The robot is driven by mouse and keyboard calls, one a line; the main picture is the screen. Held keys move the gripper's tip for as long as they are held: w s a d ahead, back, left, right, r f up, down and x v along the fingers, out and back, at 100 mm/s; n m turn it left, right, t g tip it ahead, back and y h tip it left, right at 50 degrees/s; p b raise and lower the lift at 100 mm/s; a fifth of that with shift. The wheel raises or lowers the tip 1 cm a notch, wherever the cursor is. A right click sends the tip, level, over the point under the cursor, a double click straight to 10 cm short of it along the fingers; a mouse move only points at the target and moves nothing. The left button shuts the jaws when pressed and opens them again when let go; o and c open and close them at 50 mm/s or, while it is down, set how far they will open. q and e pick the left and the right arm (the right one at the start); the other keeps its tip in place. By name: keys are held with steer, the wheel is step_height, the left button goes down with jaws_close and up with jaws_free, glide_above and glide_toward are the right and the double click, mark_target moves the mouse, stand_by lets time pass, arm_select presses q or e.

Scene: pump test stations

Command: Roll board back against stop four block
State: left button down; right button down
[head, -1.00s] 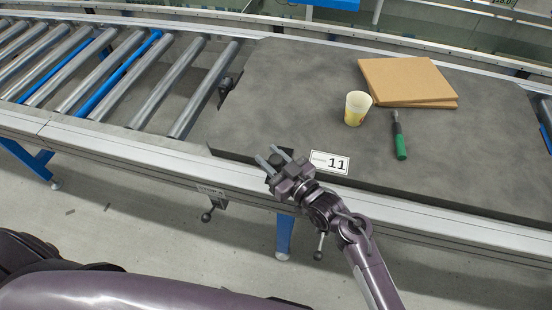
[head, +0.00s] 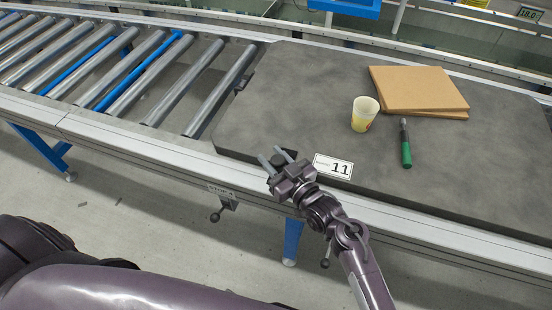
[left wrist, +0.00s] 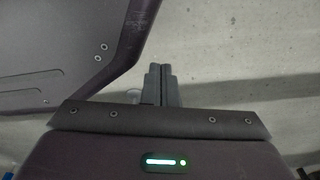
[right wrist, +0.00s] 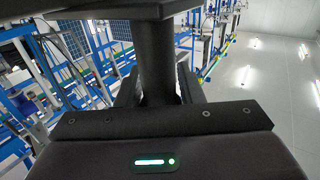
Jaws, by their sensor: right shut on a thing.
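The board (head: 300,105) is a large dark grey slab with a white label "11" (head: 333,167), lying flat on the roller conveyor. A small dark stop block (head: 243,82) shows at its left edge, mostly hidden; I cannot tell whether they touch. A plate reading "STOP 4" (head: 222,189) is on the front rail. My right gripper (head: 276,159) is at the board's front left edge, shut on a dark post. The post (right wrist: 155,65) stands between the fingers in the right wrist view. My left gripper (left wrist: 160,84) is shut and empty, above the floor.
On the board are a yellow cup (head: 364,114), a green-handled tool (head: 406,145) and stacked brown sheets (head: 420,90). Bare rollers (head: 215,90) lie left of the board. A lever with a black knob (head: 216,217) hangs under the front rail.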

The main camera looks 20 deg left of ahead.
steer(key=shift+s+a+r, duration=0.15)
steer(key=shift+a+r, duration=0.05)
steer(key=shift+a, duration=0.1)
steer(key=c, duration=1.4)
jaws_free()
steer(key=o, duration=0.5)
steer(key=shift+a+f, duration=0.15)
steer(key=shift+a, duration=0.25)
steer(key=shift+d, duration=0.15)
